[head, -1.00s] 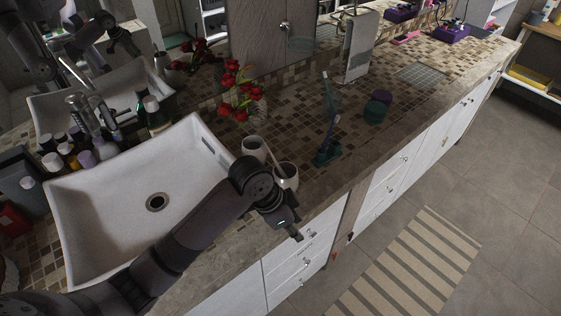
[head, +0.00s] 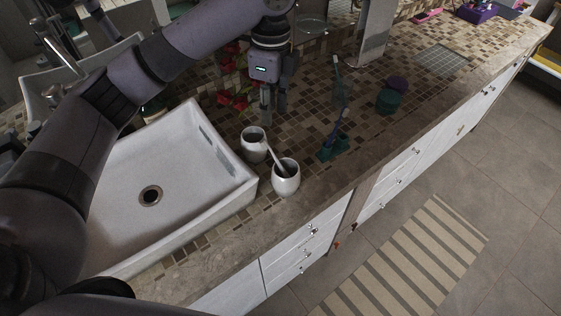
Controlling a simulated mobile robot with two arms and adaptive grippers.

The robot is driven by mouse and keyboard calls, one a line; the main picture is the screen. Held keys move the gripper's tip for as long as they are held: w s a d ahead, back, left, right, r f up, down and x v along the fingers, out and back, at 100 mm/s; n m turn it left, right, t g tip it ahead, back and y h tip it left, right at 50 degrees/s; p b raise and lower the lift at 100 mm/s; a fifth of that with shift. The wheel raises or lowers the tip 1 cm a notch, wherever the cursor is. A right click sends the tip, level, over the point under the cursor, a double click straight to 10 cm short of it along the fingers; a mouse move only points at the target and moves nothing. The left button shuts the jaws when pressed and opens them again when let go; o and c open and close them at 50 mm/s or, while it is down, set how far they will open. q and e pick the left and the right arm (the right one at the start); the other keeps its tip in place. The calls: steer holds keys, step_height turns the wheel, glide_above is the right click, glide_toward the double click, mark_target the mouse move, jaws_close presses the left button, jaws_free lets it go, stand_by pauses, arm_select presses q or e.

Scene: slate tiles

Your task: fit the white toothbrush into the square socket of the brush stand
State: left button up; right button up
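The white toothbrush (head: 274,156) leans up and left out of the front white cup (head: 287,180); its lower end is hidden inside. The dark green brush stand (head: 331,149) is on the tiled counter right of the cups. A dark blue brush (head: 340,121) and a taller slim teal piece (head: 337,75) rise at it; its square socket is too small to make out. My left gripper (head: 273,108) points down above and behind the cups, its fingers apart with nothing seen between them. My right gripper is out of view.
A second white cup (head: 253,144) stands behind the front one. The white sink (head: 180,235) is at left, red flowers (head: 236,96) behind. A green jar (head: 388,101) stands right of the stand. The counter's front edge drops to white drawers.

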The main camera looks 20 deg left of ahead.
arm_select(q)
steer(key=p, duration=0.3)
glide_above(273, 155)
step_height(273, 155, down, 10)
steer(key=shift+f, duration=0.15)
steer(key=f+p, duration=0.1)
steer(key=f, duration=0.1)
steer(key=f+p, duration=0.1)
steer(key=f, duration=0.2)
steer(key=shift+w, duration=0.2)
steer(key=shift+f, duration=0.2)
steer(key=shift+c, duration=0.4)
jaws_close()
